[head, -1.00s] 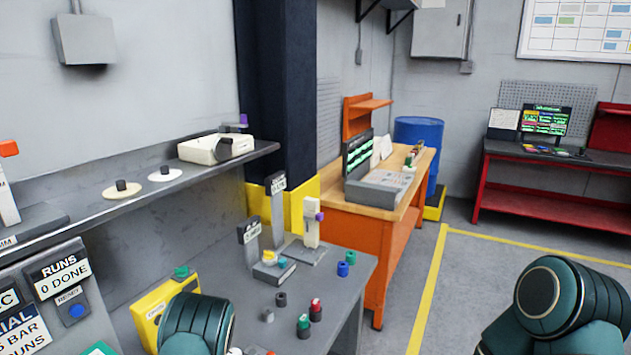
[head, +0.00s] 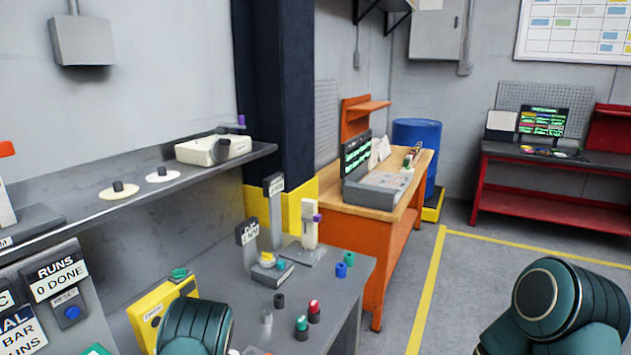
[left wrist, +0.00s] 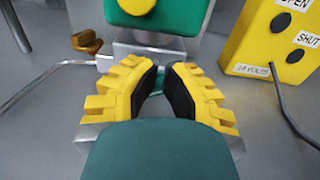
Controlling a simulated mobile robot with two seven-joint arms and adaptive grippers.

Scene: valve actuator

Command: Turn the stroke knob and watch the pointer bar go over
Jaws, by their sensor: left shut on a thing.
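In the left wrist view my left gripper (left wrist: 165,75), with yellow fingers and black pads, is closed on a small green part (left wrist: 158,84). Most of this part is hidden between the pads, so I cannot tell for sure that it is the stroke knob. Just beyond the fingertips is a green block with a yellow round piece (left wrist: 137,5), cut off by the top edge. I cannot make out the pointer bar. In the head view my left arm hides its gripper. My right arm shows at the lower right, its gripper out of frame.
A brass-coloured piece (left wrist: 86,41) lies left. In the head view, the grey bench (head: 335,285) carries small coloured cylinders and a RUNS panel (head: 58,285) reading 0 DONE.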

